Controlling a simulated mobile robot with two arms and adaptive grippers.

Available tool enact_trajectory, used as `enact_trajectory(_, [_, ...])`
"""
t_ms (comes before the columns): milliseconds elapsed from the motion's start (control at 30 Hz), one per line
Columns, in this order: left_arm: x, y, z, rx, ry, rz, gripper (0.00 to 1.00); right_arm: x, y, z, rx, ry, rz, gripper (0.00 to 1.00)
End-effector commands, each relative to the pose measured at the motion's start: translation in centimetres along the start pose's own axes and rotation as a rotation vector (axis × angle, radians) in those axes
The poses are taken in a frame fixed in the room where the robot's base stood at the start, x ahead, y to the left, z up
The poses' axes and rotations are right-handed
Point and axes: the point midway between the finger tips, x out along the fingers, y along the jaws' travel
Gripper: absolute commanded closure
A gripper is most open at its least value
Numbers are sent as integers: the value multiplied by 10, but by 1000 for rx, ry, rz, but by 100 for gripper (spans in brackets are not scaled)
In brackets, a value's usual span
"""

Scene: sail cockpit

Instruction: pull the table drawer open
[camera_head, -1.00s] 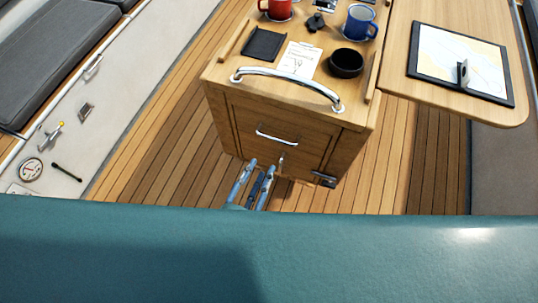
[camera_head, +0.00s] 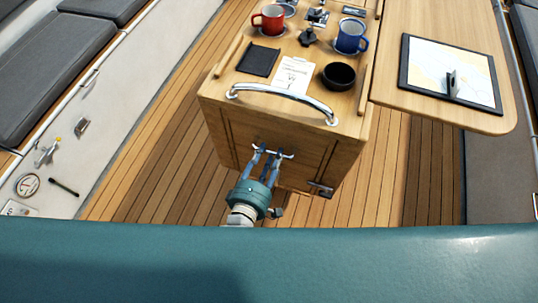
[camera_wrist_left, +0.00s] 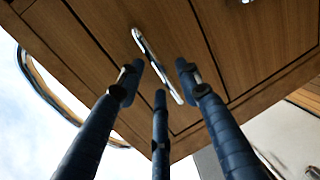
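The wooden table cabinet (camera_head: 222,112) has a drawer front (camera_head: 308,153) on the side facing me, with a small chrome bar handle (camera_head: 288,156). The drawer looks flush with the cabinet. My left gripper (camera_head: 269,153) is at the handle, its fingertips covering the middle of the bar. In the left wrist view, the handle (camera_wrist_left: 152,58) runs slantwise between the spread fingers of the gripper (camera_wrist_left: 160,84). The fingers are apart, and I see no clear grip on the bar. My right gripper is not in view.
A chrome grab rail (camera_head: 284,93) arches along the table's near top edge. On top are a red mug (camera_head: 268,20), a blue mug (camera_head: 350,38) and a black bowl (camera_head: 339,75). A latch (camera_head: 320,188) sits low on the cabinet's right. Deck planks are clear on the left.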

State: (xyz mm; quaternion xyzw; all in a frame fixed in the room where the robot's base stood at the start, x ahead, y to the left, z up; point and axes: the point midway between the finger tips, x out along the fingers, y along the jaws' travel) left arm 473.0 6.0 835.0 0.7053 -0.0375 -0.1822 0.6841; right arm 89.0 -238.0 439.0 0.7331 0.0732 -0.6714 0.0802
Motion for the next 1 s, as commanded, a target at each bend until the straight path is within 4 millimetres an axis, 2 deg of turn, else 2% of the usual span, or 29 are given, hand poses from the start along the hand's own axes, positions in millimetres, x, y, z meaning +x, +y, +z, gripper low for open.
enact_trajectory(67, [0, 0, 0, 0, 0, 0, 65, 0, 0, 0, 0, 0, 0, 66])
enact_trajectory(100, [0, 0, 0, 0, 0, 0, 69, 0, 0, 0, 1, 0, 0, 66])
enact_trajectory(267, [0, 0, 0, 0, 0, 0, 100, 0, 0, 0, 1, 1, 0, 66])
enact_trajectory(533, [-2, -1, 0, 0, 0, -1, 100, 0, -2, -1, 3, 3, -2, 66])
enact_trajectory(667, [-8, -3, 0, 1, -1, -3, 100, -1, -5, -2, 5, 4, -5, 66])
enact_trajectory(867, [-38, -10, 1, 0, -2, -7, 100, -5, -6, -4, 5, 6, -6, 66])
enact_trajectory(1000, [-72, -17, 0, 2, -3, -9, 100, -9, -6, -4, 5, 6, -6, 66])
